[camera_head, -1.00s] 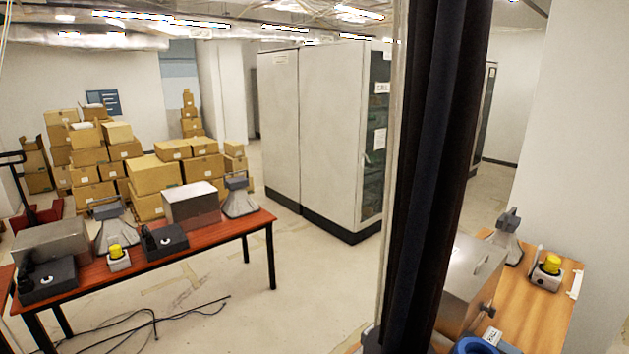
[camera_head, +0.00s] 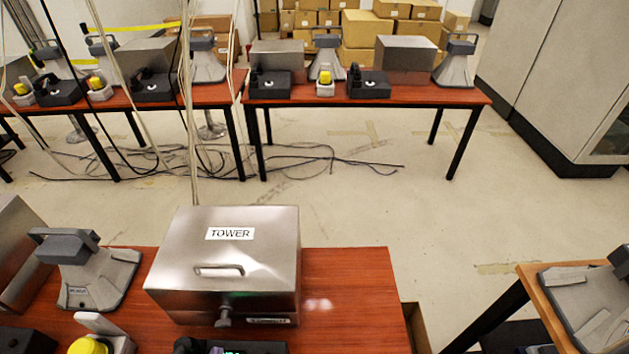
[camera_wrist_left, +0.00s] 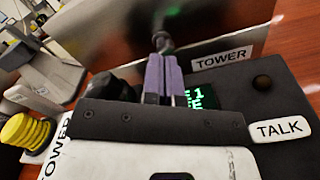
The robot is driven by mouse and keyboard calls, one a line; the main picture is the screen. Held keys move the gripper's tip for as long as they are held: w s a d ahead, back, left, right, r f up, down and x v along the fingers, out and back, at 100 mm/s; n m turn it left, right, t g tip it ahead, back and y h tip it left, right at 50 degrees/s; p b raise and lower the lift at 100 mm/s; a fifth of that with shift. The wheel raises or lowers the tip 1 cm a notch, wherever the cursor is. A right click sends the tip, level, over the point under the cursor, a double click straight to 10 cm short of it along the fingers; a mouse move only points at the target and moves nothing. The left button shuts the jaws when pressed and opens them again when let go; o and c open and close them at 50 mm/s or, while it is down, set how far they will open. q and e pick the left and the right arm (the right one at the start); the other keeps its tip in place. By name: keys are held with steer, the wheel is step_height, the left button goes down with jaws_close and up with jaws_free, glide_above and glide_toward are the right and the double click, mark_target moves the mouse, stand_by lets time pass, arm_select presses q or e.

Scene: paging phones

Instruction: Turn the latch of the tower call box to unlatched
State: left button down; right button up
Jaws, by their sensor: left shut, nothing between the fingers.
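The tower call box (camera_head: 290,262) is a brushed metal box with a TOWER label on its lid, at the front left in the head view. Its front face, with another TOWER label, shows in the left wrist view (camera_wrist_left: 246,30). The latch (camera_head: 223,318) is a small metal knob on the box's front; its setting is hard to tell. It also shows in the left wrist view (camera_wrist_left: 161,42), just beyond my fingertips. My left gripper (camera_wrist_left: 164,62) is shut and empty, its purple fingers pointing at the latch. Contact cannot be told. My right gripper is not in view.
A black desk unit with a green display (camera_wrist_left: 202,97) and TALK label lies under my left gripper. A yellow-topped device (camera_head: 88,346) and a grey horn-shaped unit (camera_head: 95,278) stand left of the box. Red table (camera_head: 355,300) is clear right of it.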

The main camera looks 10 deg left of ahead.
mark_target(221, 328)
arm_select(q)
steer(key=shift+w+a+f, duration=0.15)
steer(key=shift+w+a, duration=0.05)
steer(key=shift+w, duration=0.5)
steer(key=w, duration=0.3)
steer(key=shift+w+a+r, duration=0.2)
steer(key=shift+w+a, duration=0.05)
steer(key=shift+a, duration=0.05)
steer(key=shift+w+a+f, duration=0.1)
steer(key=shift+w, duration=0.7)
